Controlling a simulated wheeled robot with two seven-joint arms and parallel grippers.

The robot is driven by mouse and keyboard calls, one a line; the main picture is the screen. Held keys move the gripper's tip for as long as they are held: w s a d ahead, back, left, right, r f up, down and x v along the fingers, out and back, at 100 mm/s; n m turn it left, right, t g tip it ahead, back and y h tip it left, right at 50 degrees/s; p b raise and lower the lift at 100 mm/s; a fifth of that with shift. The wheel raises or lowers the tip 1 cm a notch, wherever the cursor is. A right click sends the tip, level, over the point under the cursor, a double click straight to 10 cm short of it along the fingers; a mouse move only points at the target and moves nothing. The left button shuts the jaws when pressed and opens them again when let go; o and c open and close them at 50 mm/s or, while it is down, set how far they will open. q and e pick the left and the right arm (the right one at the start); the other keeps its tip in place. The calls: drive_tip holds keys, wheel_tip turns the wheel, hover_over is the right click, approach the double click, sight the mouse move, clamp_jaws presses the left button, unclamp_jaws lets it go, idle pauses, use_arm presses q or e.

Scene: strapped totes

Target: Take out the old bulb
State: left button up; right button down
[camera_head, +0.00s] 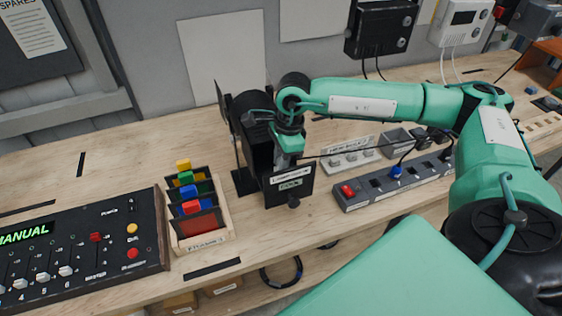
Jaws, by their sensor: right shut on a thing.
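A black lamp housing (254,134) stands upright at the middle of the bench. A labelled front plate (291,184) with a small round knob (293,202) is at its lower front. A thin dark panel (225,107) stands at its left side. My right gripper (288,152) points down at the housing, just behind and above the front plate. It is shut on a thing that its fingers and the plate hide. I cannot make out the old bulb. My left gripper is not in view.
A rack of coloured fuses (200,215) and a control desk (80,250) stand on the left. A power strip (395,183) and a tray with several pale pieces (350,160) lie on the right. Cables cross behind. Bare bench shows left of the housing.

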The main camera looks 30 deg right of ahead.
sight(279, 158)
drive_tip(key=shift+r+p, duration=0.55)
drive_tip(key=shift+r, duration=1.15)
